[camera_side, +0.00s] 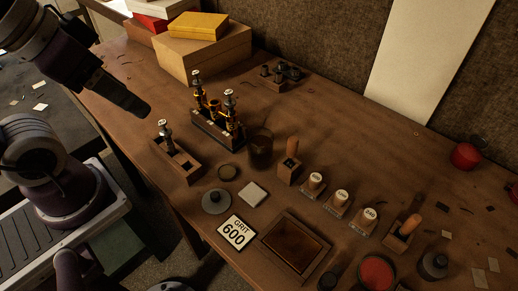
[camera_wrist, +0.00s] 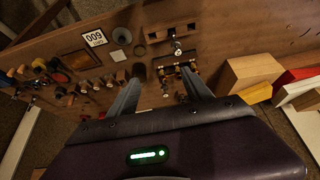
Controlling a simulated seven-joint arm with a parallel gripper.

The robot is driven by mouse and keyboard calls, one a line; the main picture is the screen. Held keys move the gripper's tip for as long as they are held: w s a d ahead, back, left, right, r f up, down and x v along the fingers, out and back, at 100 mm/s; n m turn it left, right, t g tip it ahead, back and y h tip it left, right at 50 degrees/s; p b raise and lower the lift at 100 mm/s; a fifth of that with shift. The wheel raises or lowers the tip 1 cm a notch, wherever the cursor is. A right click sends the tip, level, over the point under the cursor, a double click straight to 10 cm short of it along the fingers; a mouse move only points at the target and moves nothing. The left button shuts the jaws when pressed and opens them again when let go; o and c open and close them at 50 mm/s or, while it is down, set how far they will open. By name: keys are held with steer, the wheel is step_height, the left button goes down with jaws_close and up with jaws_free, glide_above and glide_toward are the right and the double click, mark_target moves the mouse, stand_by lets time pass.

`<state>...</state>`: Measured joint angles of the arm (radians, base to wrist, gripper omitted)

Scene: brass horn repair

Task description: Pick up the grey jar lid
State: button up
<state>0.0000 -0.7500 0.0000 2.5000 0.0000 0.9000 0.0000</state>
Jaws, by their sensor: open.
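The grey jar lid (camera_side: 216,201) is a round disc with a small knob, lying on the bench left of a pale square block. It also shows in the wrist view (camera_wrist: 122,36), near the top. My gripper (camera_side: 136,107) is high at the upper left in the side view, well apart from the lid. In the wrist view its two fingers (camera_wrist: 160,75) are spread with nothing held between them. A dark glass jar (camera_side: 260,149) stands behind the lid.
A dark ring (camera_side: 228,172) lies just behind the lid, and a "GRIT 600" card (camera_side: 237,232) in front. A wooden holder (camera_side: 176,160) and a valve rack (camera_side: 217,128) stand behind left. A framed tray (camera_side: 295,246) and several labelled stoppers lie to the right.

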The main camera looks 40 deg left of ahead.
steer(key=c, duration=0.3)
steer(key=shift+c, duration=0.2)
steer(key=m+g, duration=0.6)
steer(key=m, duration=1.2)
glide_above(214, 194)
steer(key=f, duration=1.5)
steer(key=shift+w+d+f, duration=0.2)
steer(key=shift+d+f, duration=0.05)
steer(key=f, duration=0.7)
steer(key=shift+s+a, duration=0.2)
steer(key=shift+a, duration=0.1)
